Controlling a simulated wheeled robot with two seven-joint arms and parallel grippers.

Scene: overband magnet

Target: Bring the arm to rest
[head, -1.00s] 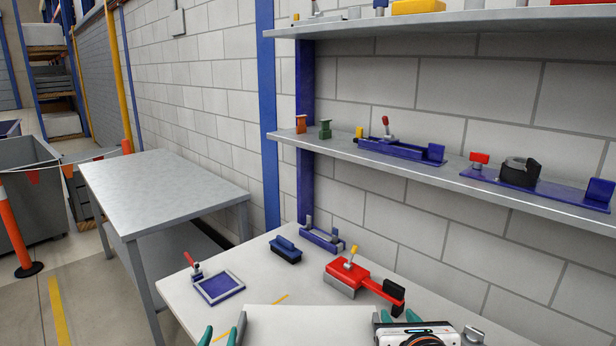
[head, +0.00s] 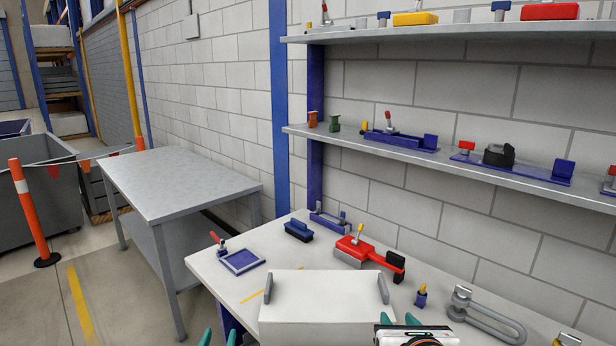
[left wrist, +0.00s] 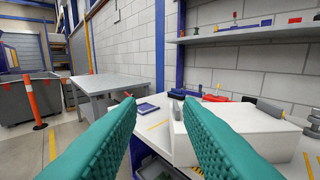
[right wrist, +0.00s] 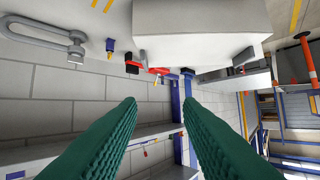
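My left gripper (head: 219,338) shows at the bottom of the head view, left of the white box (head: 320,300). In the left wrist view its teal fingers (left wrist: 161,103) are apart with nothing between them. My right gripper (head: 398,319) shows at the lower right of the box in the head view. In the right wrist view its fingers (right wrist: 159,102) are apart and empty. The box has a grey handle at each end and sits on the white bench (head: 215,280).
The bench also holds a blue framed plate (head: 242,262), a blue block (head: 298,231), a red tool (head: 362,252) and a grey shackle (head: 488,318). Loaded shelves (head: 400,150) hang on the wall behind. A bare grey table (head: 180,183) stands at left.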

